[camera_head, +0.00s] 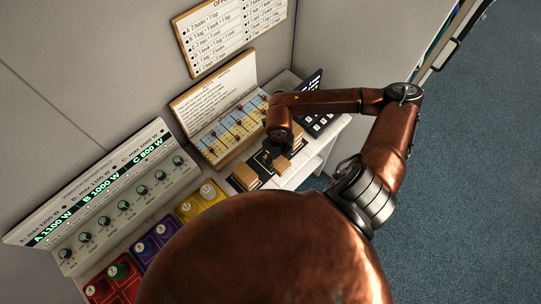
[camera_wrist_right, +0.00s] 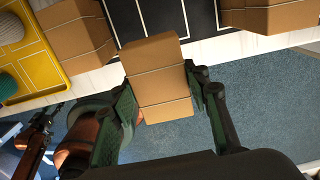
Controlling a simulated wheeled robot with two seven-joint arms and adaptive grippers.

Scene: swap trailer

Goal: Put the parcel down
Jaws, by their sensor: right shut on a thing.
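My right gripper (camera_wrist_right: 160,90) is shut on a brown cardboard parcel (camera_wrist_right: 158,75). In the right wrist view, its dark fingers press on the left and right sides of the parcel. In the head view, this parcel (camera_head: 282,165) shows just below the wrist, over or beside a black mat with pale lines (camera_head: 262,160). The mat also shows in the right wrist view (camera_wrist_right: 200,18). I cannot tell whether the parcel touches the surface. My left gripper is not in view.
A second parcel (camera_head: 245,177) sits left of the mat, and another (camera_wrist_right: 262,15) shows at the right in the wrist view. A yellow tray (camera_wrist_right: 42,68) is at the left. A panel of knobs (camera_head: 124,205) and a slider board (camera_head: 236,127) stand behind. Blue carpet lies beyond the counter.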

